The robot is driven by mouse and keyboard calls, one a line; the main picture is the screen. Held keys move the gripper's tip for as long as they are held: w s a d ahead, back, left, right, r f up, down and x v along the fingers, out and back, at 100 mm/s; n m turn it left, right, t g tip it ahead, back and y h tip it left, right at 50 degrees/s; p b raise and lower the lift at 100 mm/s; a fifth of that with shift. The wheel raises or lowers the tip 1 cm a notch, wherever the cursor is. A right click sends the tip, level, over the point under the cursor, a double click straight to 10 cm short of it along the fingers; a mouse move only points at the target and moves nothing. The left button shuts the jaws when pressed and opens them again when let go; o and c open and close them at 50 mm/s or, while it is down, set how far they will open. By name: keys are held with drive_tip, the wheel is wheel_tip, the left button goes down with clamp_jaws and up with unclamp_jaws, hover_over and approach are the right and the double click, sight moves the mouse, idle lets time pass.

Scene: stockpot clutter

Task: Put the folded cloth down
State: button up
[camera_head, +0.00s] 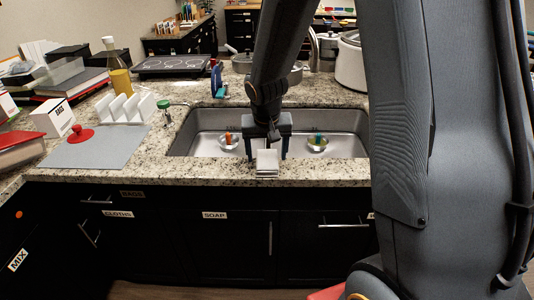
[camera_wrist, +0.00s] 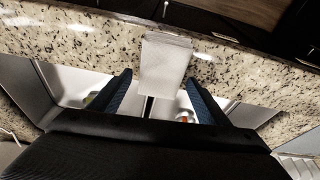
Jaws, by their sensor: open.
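The folded cloth (camera_head: 267,163) is a small pale grey-white bundle lying at the sink's front rim, on the granite strip in front of the basin. In the wrist view the folded cloth (camera_wrist: 165,62) reaches from the counter edge back toward the sink. My gripper (camera_head: 268,150) is over the front of the sink, right behind the cloth. In the wrist view my gripper (camera_wrist: 160,85) has its blue fingers spread apart, one on each side of the cloth's near end, with visible gaps. Nothing is held between them.
The metal sink (camera_head: 194,143) holds two small bowls, a left bowl (camera_head: 228,145) and a right bowl (camera_head: 317,147), each with something coloured inside. A grey mat (camera_head: 98,150) with a red-knobbed item (camera_head: 80,134) lies left. A green-capped jar (camera_head: 165,112) stands beside the sink.

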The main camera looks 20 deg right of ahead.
sight(266, 163)
drive_tip(key=b+v, duration=0.2)
drive_tip(key=v, duration=1)
drive_tip(key=s+f+n+g, duration=0.1)
drive_tip(key=s+f, duration=0.4)
drive_tip(key=s, duration=0.2)
drive_tip(key=s+f+n+y, duration=0.1)
drive_tip(key=s+f, duration=0.4)
drive_tip(key=s, duration=0.3)
drive_tip(key=shift+d+f+n+g, duration=0.25)
drive_tip(key=shift+d+n+g, duration=0.05)
drive_tip(key=shift+n+g, duration=0.1)
